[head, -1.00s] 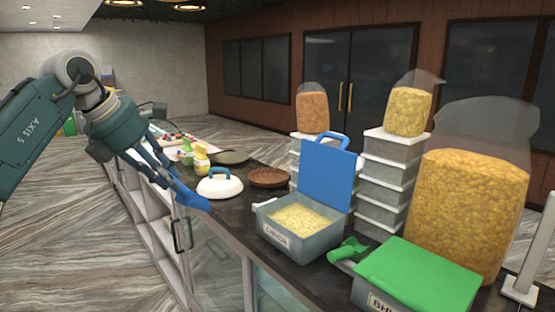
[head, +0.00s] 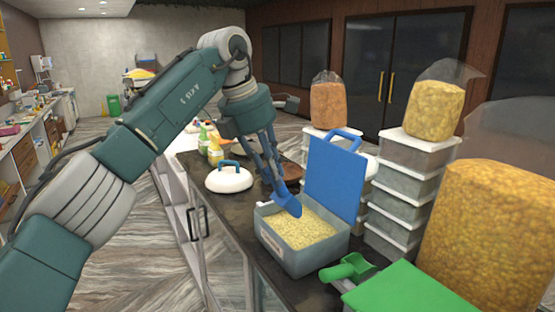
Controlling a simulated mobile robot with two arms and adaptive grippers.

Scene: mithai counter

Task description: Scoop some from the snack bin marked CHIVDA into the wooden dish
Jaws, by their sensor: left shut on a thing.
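The open snack bin (head: 286,255) is grey with a label on its front, a raised blue lid (head: 334,180) and pale yellow snack (head: 301,232) inside. My left gripper (head: 272,172) is shut on a blue scoop (head: 288,201). The scoop hangs tilted downward over the bin's back left part, its tip near the snack; I cannot tell whether it touches. The round brown wooden dish (head: 291,172) is on the counter behind, mostly hidden by the gripper and lid. My right gripper is out of view.
A green scoop (head: 347,267) and a green-lidded bin (head: 405,292) are at front right. Stacked grey containers (head: 400,190) and large snack bags (head: 490,235) stand to the right. A white lid with a blue handle (head: 229,180) and bottles (head: 215,150) are to the left.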

